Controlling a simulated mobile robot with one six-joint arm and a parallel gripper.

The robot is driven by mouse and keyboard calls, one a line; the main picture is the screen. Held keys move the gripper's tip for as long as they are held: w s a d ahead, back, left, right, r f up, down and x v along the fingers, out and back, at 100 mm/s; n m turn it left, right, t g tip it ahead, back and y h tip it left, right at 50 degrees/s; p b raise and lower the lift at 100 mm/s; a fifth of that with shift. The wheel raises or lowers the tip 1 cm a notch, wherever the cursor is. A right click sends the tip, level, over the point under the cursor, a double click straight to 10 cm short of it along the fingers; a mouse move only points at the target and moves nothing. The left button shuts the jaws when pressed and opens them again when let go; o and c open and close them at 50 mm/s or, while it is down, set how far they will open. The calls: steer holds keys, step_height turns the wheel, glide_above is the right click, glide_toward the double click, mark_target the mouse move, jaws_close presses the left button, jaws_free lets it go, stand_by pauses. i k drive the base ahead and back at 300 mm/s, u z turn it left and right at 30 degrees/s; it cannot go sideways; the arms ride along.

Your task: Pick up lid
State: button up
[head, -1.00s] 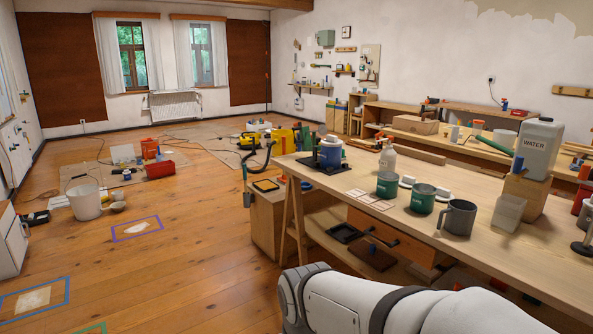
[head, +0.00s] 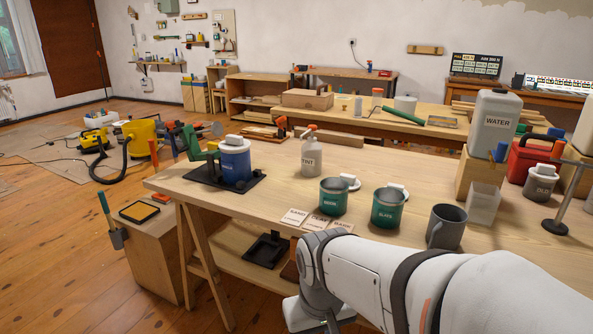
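Two small white lids lie on the workbench (head: 270,180). One lid (head: 350,182) is behind the left green cup (head: 333,197), partly hidden by it. The other lid (head: 398,190) is behind or against the right green cup (head: 388,208); I cannot tell if it touches. White lid-like tops also show on the blue can (head: 235,162) and on the grey jar (head: 540,184). My arm reaches in from the lower right, in front of the bench. Its end is cut off by the bottom edge, so my gripper's fingers do not show.
A grey mug (head: 445,227) stands right of the cups, near my arm. A tint bottle (head: 311,154) stands behind them, label cards (head: 318,221) lie in front. A water jug (head: 491,122) on a wooden block and a clear container (head: 484,203) are at right.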

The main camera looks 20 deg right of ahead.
mark_target(355, 183)
steer(key=z, duration=0.2)
steer(key=i, duration=0.5)
steer(key=z, duration=0.35)
steer(key=k, duration=0.8)
steer(key=z, duration=0.2)
steer(key=i, duration=0.7)
steer(key=u, duration=0.05)
